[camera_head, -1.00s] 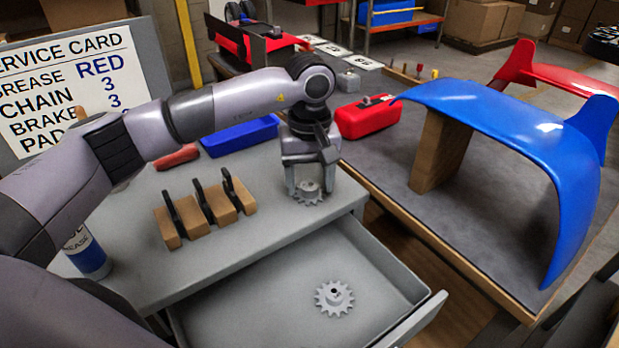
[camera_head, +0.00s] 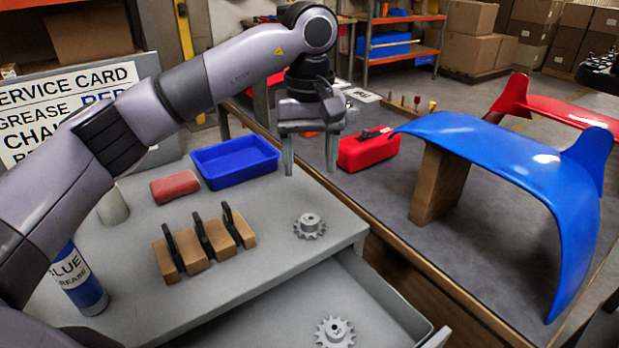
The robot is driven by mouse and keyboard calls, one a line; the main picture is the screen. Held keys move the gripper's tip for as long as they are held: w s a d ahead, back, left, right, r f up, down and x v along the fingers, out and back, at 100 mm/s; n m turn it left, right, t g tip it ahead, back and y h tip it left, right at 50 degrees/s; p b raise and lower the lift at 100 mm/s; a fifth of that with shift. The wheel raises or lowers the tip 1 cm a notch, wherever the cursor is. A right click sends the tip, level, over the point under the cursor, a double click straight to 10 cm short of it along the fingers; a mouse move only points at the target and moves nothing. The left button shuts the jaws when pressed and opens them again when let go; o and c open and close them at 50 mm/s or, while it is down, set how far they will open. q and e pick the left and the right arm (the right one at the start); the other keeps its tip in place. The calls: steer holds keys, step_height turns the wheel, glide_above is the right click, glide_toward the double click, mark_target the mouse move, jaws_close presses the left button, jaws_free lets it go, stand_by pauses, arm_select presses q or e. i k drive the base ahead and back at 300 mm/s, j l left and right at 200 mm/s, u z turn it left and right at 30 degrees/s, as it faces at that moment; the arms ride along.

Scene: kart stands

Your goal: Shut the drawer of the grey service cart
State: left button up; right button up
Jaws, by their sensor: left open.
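The grey service cart (camera_head: 130,235) fills the lower left, with its flat grey top. Its drawer (camera_head: 275,325) is pulled out toward the lower right, and its near part is cut off by the picture's edge. A grey toothed gear (camera_head: 335,333) lies inside the drawer. Another gear (camera_head: 309,226) lies on the cart top near the drawer-side edge. My left gripper (camera_head: 311,170) is open and empty, pointing down above and behind the gear on the cart top, apart from it. My right gripper is not in view.
On the cart top are a wooden rack with black pieces (camera_head: 205,245), a blue tray (camera_head: 236,162), a red block (camera_head: 175,187) and a blue-labelled grease can (camera_head: 78,278). A workbench (camera_head: 385,210) beside the cart holds a red case (camera_head: 367,149) and a blue fairing (camera_head: 520,160).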

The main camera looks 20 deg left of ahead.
mark_target(288, 315)
steer(key=k+l, duration=0.2)
steer(key=k, duration=0.3)
steer(key=k+l, duration=0.2)
steer(key=k, duration=0.25)
steer(key=k+l, duration=0.2)
steer(key=k, duration=0.3)
